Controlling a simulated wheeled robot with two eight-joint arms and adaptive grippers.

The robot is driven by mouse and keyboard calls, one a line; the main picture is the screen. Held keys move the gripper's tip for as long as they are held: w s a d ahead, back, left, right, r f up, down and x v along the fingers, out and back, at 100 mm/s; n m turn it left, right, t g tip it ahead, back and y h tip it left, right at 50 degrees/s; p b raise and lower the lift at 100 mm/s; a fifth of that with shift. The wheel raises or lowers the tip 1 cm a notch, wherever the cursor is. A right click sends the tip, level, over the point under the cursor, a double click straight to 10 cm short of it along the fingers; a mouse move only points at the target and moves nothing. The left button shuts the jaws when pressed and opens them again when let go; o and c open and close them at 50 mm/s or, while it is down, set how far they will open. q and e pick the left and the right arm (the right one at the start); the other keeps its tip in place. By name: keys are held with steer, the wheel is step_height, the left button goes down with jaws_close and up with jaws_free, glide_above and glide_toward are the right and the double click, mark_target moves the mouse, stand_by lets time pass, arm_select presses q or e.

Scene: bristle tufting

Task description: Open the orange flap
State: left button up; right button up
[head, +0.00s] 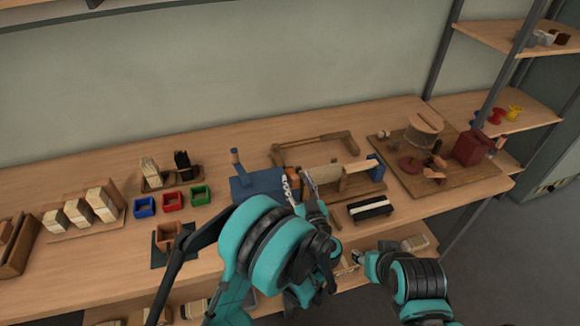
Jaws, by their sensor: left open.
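A small orange-brown block-like part (292,174) sits between a blue machine (257,184) and a beige roller (321,174) on the bench; I take it for the orange flap, but my gripper partly covers it. My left gripper (298,184) is open, its grey fingers pointing away from me, one at the blue machine's right side and one near the roller. Contact with the orange part cannot be told. My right gripper (347,265) is low at the bench's front edge, away from the machine; its fingers are too small to read.
Blue (145,207), red (173,201) and green (201,194) bins stand left of the machine. An orange-brown open box (168,234) sits nearer me. A black brush block (370,208) lies right of my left gripper. A board with a wooden drum (424,130) is farther right.

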mark_target(291, 169)
arm_select(q)
steer(key=b+x, duration=0.1)
steer(key=x, duration=0.5)
jaws_close()
